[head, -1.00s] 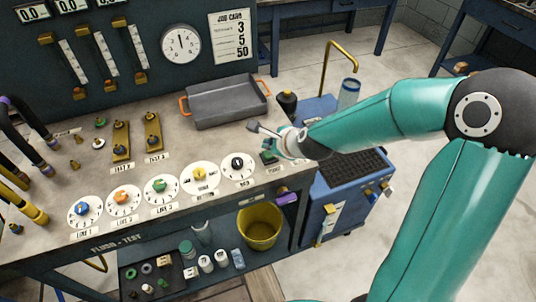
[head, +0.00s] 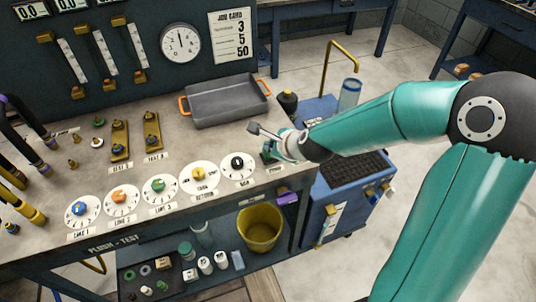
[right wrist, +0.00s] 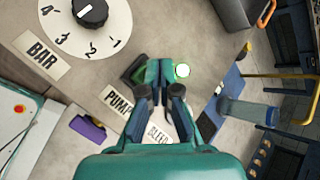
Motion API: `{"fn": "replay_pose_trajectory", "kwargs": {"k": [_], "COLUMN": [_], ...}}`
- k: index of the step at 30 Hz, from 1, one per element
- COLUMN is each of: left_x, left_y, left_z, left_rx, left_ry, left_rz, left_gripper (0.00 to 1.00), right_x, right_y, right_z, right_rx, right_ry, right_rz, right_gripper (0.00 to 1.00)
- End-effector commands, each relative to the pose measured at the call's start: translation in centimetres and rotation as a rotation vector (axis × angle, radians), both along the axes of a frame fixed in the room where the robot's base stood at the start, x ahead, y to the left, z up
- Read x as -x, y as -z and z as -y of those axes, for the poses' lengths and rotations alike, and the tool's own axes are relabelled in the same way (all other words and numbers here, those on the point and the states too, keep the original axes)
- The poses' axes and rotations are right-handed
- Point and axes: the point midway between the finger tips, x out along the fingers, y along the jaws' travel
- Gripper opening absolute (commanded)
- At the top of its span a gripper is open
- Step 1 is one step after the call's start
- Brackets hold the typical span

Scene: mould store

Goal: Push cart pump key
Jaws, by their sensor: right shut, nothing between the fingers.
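The pump key is a dark green block (right wrist: 133,72) by the PUMP label (right wrist: 117,101) in the right wrist view, partly covered by my fingers. In the head view it is a small dark green patch (head: 267,158) near the bench's right end. My right gripper (right wrist: 160,68) is shut and empty, with its tips over or beside the key; I cannot tell whether they touch it. The gripper also shows in the head view (head: 275,147). My left gripper is out of view.
A BAR knob (head: 237,162) and more dials sit left of the key. A grey tray (head: 228,103) with orange handles lies behind. A blue cart (head: 330,205) stands right of the bench. A yellow bucket (head: 261,228) is on the lower shelf.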

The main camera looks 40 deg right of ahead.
Motion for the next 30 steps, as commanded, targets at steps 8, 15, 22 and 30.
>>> {"fn": "replay_pose_trajectory", "kwargs": {"k": [8,15,22,30], "left_x": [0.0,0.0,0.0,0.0], "left_y": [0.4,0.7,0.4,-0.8], "left_z": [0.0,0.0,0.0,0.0], "left_rx": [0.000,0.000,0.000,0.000], "left_ry": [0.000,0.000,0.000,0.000], "left_rz": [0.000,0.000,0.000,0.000], "left_gripper": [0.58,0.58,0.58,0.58], "right_x": [0.0,0.0,0.0,0.0], "right_y": [0.3,0.6,0.3,-1.1], "right_z": [0.0,0.0,0.0,0.0], "right_rx": [0.000,0.000,0.000,-0.001], "right_ry": [0.000,0.000,0.000,0.001], "right_rz": [0.000,0.000,0.000,0.000], "right_gripper": [0.00,0.00,0.00,0.00]}}
